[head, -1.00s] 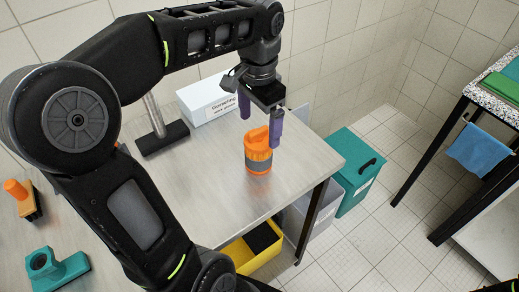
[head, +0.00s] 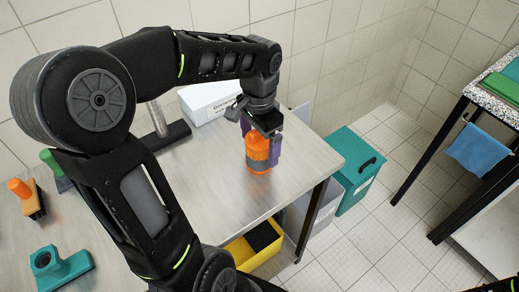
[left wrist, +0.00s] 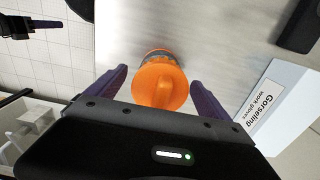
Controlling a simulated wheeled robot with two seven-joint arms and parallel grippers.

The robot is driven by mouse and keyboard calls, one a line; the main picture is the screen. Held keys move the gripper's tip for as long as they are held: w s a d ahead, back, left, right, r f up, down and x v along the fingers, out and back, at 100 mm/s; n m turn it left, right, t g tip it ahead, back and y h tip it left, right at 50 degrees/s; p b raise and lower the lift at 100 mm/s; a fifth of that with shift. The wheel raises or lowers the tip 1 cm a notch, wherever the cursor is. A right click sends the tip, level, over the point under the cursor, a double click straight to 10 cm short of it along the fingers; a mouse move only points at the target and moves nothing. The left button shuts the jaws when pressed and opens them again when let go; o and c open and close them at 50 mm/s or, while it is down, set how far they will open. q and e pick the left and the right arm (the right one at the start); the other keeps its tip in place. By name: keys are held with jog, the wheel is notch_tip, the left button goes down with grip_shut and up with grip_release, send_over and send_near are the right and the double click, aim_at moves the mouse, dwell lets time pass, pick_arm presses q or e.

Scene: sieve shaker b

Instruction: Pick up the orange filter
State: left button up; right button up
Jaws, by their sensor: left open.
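The orange filter (head: 258,151), with a grey band round its middle, stands upright on the metal table near its right edge. In the left wrist view my left gripper (left wrist: 162,90) is open, with a finger at each side of the filter and visible gaps.
A white glove box (head: 208,102) and a dark-based stand (head: 167,137) are behind the filter. Brushes (head: 27,198) and a teal tool (head: 60,270) lie at left. A yellow bin (head: 243,256) and teal box (head: 347,170) are below the table's right side. The table (head: 235,205) is clear in front.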

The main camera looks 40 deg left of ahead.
dwell(0.5)
pick_arm(q)
jog(key=c, duration=1.9)
jog(key=shift+r, duration=0.15)
notch_tip(320, 180, up, 10)
jog(key=shift+f+b, duration=0.1)
jog(key=shift+b, duration=0.2)
